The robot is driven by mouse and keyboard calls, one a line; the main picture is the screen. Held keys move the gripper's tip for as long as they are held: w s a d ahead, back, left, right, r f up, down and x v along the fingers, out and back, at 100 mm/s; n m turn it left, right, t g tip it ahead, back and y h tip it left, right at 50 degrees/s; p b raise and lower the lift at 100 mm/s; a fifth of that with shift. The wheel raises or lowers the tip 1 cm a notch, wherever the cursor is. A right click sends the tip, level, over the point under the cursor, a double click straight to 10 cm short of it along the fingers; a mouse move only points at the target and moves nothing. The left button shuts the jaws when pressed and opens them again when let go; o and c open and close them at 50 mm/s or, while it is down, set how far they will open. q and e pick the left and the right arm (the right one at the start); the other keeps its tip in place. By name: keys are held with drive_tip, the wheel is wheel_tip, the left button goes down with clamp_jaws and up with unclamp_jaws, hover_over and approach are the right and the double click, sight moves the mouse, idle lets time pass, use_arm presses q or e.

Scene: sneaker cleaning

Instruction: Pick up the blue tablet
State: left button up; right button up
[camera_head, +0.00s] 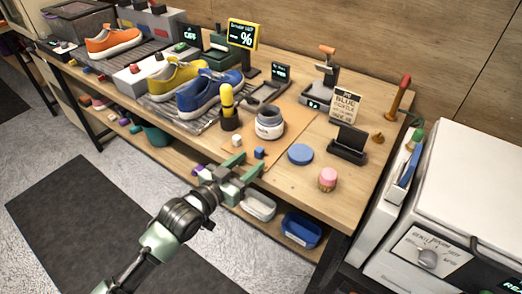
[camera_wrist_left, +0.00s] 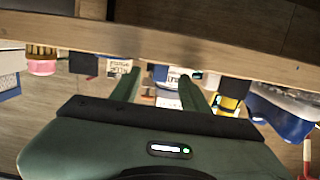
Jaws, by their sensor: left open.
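The small blue block (camera_head: 259,153), which looks like the blue tablet, sits near the front edge of the wooden table (camera_head: 350,190). In the left wrist view a small blue block (camera_wrist_left: 160,73) shows between the fingers, beyond their tips. My left gripper (camera_head: 247,165) is open and empty, at the table's front edge, with its fingers pointing toward the blue block. I cannot tell the exact gap between them. The gripper also shows in the left wrist view (camera_wrist_left: 158,78). A small white cube (camera_head: 237,140) sits left of the blue block. My right gripper is not in view.
A grey-white jar (camera_head: 269,123) stands behind the blue block, and a yellow-topped item (camera_head: 227,103) stands behind the white cube. A flat blue disc (camera_head: 300,154) lies to the right, with a pink-topped pot (camera_head: 328,179) beyond. A small dark stand (camera_head: 349,144) and a sign (camera_head: 344,105) stand farther back.

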sight(257, 154)
use_arm(q)
drive_tip(key=x, duration=0.5)
drive_tip(key=shift+w+d+r, duration=0.1)
drive_tip(key=shift+w+d, duration=0.05)
drive_tip(key=shift+w, duration=0.15)
clamp_jaws()
